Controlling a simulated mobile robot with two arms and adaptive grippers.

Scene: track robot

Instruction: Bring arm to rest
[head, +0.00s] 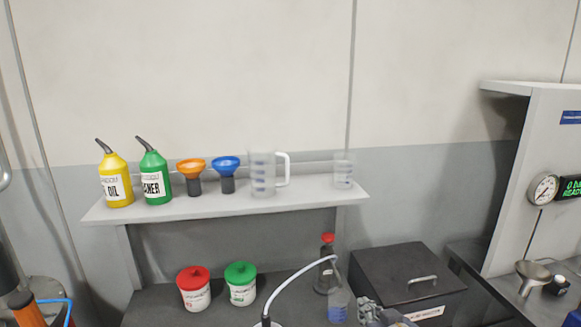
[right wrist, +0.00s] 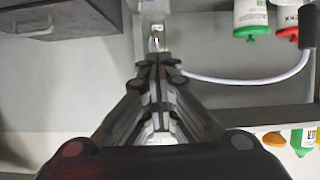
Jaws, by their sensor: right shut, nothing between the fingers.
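Most of the right arm is out of the head view. My left gripper is not in view.
A shelf (head: 225,212) bears a yellow oil can (head: 117,180), a green cleaner can (head: 155,178), two funnels, a jug (head: 262,175) and a beaker (head: 343,170). Below stand red-lidded (head: 194,290) and green-lidded (head: 241,285) tubs and a curved white tube (head: 296,276).

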